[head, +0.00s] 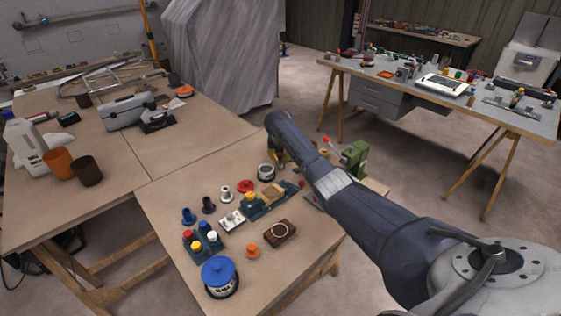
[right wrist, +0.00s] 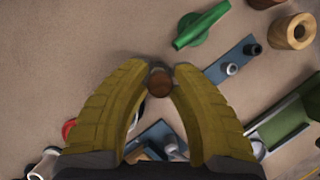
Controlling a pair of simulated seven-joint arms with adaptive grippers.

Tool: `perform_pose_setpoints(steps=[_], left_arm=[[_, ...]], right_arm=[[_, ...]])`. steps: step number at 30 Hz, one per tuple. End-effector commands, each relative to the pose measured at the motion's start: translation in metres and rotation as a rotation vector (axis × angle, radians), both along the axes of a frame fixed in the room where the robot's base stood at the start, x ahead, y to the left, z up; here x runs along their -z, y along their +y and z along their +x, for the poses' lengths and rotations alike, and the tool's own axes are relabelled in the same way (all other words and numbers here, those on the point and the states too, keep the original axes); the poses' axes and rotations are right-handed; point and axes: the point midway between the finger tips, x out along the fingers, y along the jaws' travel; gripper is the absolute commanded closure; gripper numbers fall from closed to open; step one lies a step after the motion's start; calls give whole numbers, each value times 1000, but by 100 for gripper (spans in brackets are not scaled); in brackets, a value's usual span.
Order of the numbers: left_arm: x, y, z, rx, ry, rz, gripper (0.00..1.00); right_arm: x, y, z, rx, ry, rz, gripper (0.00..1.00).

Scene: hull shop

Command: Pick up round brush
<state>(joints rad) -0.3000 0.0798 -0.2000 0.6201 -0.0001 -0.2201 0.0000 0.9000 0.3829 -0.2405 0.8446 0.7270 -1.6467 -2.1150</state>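My right gripper (head: 280,160) points down over the back right part of the near table, and my dark arm hides most of it in the head view. In the right wrist view its yellow fingers (right wrist: 160,75) curve inward. A small round brown wooden end, which looks like the round brush (right wrist: 160,84), sits between the fingertips and appears to touch both. The rest of the brush is hidden below. I cannot make out the brush in the head view. My left gripper is not in view.
The near table (head: 165,200) holds a blue-lidded pot (head: 220,276), a brown block (head: 280,232) and a green device (head: 355,158). In the right wrist view, a green knob-like piece (right wrist: 201,25), a blue plate (right wrist: 228,63) and a wooden ring (right wrist: 291,31) lie close by.

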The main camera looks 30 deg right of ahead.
Motion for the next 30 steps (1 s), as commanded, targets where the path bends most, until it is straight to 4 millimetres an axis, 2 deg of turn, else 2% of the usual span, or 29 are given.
perform_pose_setpoints(steps=[1,5,20,26,30], left_arm=[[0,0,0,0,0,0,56],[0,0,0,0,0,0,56],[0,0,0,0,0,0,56],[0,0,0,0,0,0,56],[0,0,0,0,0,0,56]], right_arm=[[0,0,0,0,0,0,86],[0,0,0,0,0,0,100],[-6,0,0,1,-1,1,100],[-27,0,1,0,-4,0,100],[-54,0,1,-1,-4,-1,100]])
